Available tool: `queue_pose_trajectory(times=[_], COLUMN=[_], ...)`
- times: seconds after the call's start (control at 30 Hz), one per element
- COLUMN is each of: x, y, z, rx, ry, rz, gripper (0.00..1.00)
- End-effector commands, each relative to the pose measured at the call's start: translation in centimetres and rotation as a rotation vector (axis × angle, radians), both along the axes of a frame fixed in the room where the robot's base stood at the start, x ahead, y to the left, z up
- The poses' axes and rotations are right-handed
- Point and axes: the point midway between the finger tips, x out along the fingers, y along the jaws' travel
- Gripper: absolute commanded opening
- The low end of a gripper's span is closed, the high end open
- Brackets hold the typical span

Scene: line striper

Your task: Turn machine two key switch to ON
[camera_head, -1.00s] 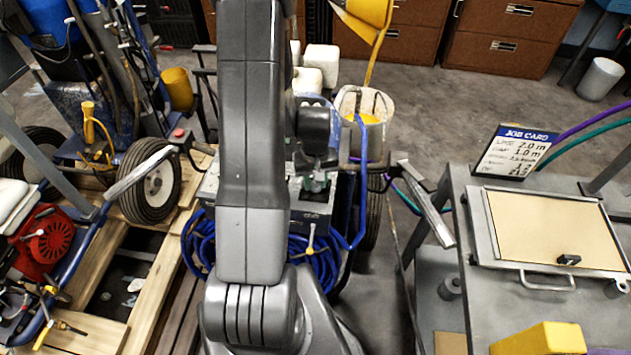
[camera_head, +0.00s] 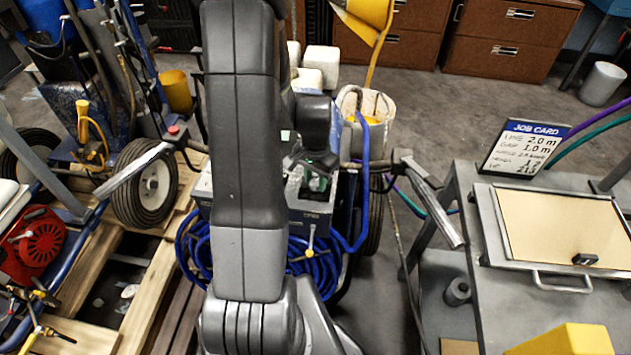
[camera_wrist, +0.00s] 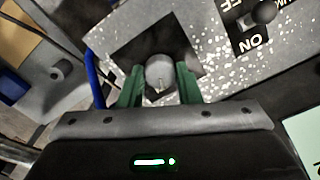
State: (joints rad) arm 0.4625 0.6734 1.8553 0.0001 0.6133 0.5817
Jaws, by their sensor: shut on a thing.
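My gripper (camera_wrist: 158,84) has green fingers, one on each side of a rounded grey knob (camera_wrist: 160,72), and is shut on it. The knob stands over a dark square patch on a speckled grey panel (camera_wrist: 215,75). I cannot tell if it is the key switch of machine two. Right of it, the panel has OFF and ON lettering beside a dark round-ended switch (camera_wrist: 263,12). In the head view, my gripper (camera_head: 318,182) is at the grey control box (camera_head: 310,208) of the middle machine, and my arm hides much of that machine.
A job card (camera_head: 522,148) stands on a metal bench (camera_head: 480,300) at right, by a lidded tray. A wheeled machine with a red engine (camera_head: 35,245) is at left. Blue hose (camera_head: 195,240) coils around the middle machine. A handlebar grip (camera_head: 435,215) sticks out between machine and bench.

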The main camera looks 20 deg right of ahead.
Motion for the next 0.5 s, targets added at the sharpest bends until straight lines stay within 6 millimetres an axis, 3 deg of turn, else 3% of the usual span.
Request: queue_pose_trajectory(times=[0.5], x=[0.08], y=[-0.06], z=[0.07], rx=[-0.001], ry=[-0.002], rz=[-0.171], gripper=[0.08])
